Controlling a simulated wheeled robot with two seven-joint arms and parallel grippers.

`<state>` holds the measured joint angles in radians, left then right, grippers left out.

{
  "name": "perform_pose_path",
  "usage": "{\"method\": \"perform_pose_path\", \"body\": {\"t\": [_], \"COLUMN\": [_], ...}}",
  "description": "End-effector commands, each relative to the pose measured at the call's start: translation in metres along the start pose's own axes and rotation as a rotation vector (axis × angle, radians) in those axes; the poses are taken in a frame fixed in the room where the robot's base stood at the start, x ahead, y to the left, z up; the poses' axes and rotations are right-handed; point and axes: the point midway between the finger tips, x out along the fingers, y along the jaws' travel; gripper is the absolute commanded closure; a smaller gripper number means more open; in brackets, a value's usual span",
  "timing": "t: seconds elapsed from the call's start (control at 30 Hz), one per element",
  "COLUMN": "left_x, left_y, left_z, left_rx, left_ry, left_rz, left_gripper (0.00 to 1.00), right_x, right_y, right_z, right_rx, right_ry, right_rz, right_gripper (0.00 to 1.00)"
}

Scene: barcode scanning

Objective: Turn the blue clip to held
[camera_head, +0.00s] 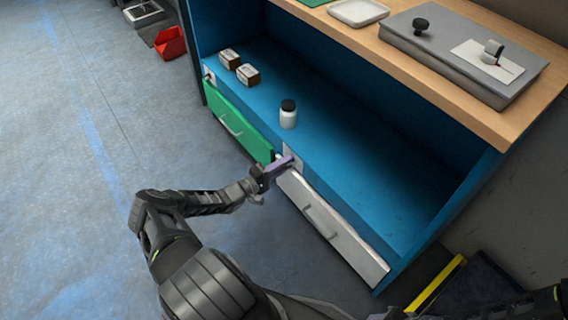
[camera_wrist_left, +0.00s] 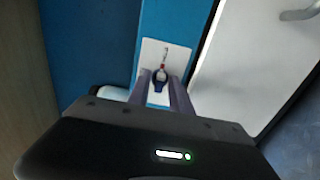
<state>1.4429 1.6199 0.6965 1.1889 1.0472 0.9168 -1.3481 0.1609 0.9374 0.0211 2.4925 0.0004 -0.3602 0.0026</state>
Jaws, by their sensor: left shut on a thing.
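The blue clip (camera_wrist_left: 160,84) sits on a small white plate (camera_wrist_left: 152,52) in the left wrist view, with a red mark and a thin pointer-like line above it. My left gripper (camera_wrist_left: 161,80) is shut on the clip, one finger at each side of it. In the head view my left gripper (camera_head: 289,161) reaches the cabinet front between the green drawer (camera_head: 236,118) and the white drawer (camera_head: 325,222). There it hides the clip and part of the plate (camera_head: 293,152). My right gripper cannot be made out.
A white bottle with a black cap (camera_head: 288,115) stands on the blue shelf (camera_head: 345,140) close behind the left gripper. Two small boxes (camera_head: 248,74) stand farther left. The wooden top (camera_head: 440,88) overhangs the shelf.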

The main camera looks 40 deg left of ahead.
Motion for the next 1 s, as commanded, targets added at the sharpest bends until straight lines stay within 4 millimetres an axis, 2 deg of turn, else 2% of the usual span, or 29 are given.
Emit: {"method": "perform_pose_path", "body": {"t": [0.43,0.47,0.53,0.83,1.0], "left_x": [-0.001,-0.001,-0.001,-0.002,-0.015], "left_y": [-0.002,-0.002,-0.002,-0.001,0.0], "left_z": [0.001,0.001,0.001,0.0,-0.001], "left_rx": [0.016,0.016,0.016,0.015,0.015], "left_ry": [-0.001,-0.001,-0.001,0.0,0.002], "left_rz": [-0.003,-0.003,-0.003,-0.001,-0.002], "left_gripper": [1.0,0.74,0.68,0.67,0.67], "right_x": [0.0,0.0,0.0,-0.001,-0.004], "right_y": [0.0,0.0,0.0,0.0,-0.002], "right_z": [0.0,0.0,0.0,0.0,0.001], "right_rx": [0.0,0.0,0.0,0.0,-0.001], "right_ry": [0.0,0.0,0.0,0.0,-0.002], "right_rz": [0.0,0.0,0.0,0.0,-0.001], "right_gripper": [0.64,0.64,0.64,0.64,0.64]}}
